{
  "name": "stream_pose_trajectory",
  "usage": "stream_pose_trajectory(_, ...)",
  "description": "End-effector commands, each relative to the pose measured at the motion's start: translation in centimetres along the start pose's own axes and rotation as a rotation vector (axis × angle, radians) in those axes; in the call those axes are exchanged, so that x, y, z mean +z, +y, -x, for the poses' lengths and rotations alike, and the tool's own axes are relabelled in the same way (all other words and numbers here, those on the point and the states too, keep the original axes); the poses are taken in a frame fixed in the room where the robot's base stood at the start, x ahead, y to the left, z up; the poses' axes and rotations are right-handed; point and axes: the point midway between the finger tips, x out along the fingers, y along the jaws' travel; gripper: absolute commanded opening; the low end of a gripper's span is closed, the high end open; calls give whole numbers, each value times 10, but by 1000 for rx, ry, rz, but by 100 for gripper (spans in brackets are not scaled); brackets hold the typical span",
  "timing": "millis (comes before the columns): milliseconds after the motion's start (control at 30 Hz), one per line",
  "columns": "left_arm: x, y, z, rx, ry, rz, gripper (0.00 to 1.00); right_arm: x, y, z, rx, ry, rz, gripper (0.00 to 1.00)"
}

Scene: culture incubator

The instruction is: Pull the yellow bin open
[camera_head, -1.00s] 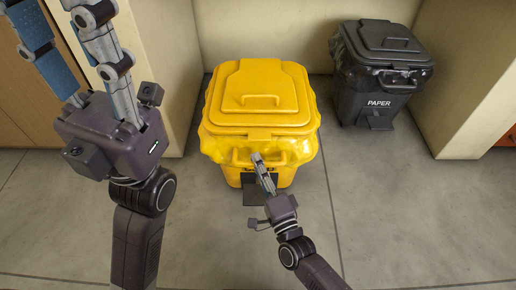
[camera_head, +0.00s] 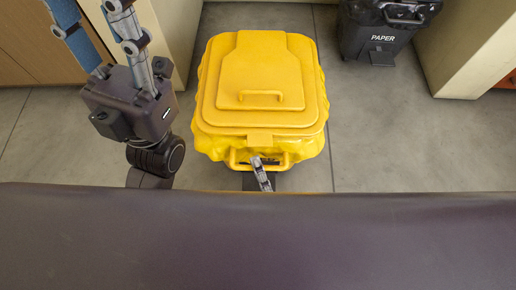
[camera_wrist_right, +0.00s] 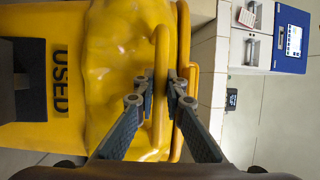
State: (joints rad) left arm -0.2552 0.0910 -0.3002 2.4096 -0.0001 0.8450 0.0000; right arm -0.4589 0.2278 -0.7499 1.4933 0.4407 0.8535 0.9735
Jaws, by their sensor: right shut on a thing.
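The yellow bin (camera_head: 262,82) stands on the floor in the middle of the head view, its lid down. A yellow liner bulges out around its rim. Its front handle is a yellow bar (camera_wrist_right: 160,85), seen close in the right wrist view. My right gripper (camera_head: 260,163) is at the bin's front, and in the right wrist view (camera_wrist_right: 168,80) its fingers are closed on the handle bar. The word USED shows on the bin's front there. My left gripper (camera_head: 95,35) is raised at the upper left, away from the bin; its fingertips are cut off by the frame.
A dark bin marked PAPER (camera_head: 380,45) stands at the back right. Wall blocks (camera_head: 470,50) stand beyond it and behind my left arm. A blue-and-white device (camera_wrist_right: 290,38) shows in the wrist view. Grey floor (camera_head: 400,140) right of the yellow bin is clear.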

Motion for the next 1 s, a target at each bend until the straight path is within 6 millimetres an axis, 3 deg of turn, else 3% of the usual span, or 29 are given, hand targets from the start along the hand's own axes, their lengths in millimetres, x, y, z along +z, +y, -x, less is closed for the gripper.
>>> stream_pose_trajectory(533,0,0,1,-2,-4,1,40,3,-1,8,2,1,1,0)
stream_pose_trajectory(567,0,0,1,-2,-4,1,40,3,-1,8,2,1,1,13)
stream_pose_trajectory(700,0,0,1,-2,-4,1,40,3,-1,8,1,1,1,29)
stream_pose_trajectory(1000,1,0,1,-1,-4,-1,40,3,-2,8,0,1,0,29)
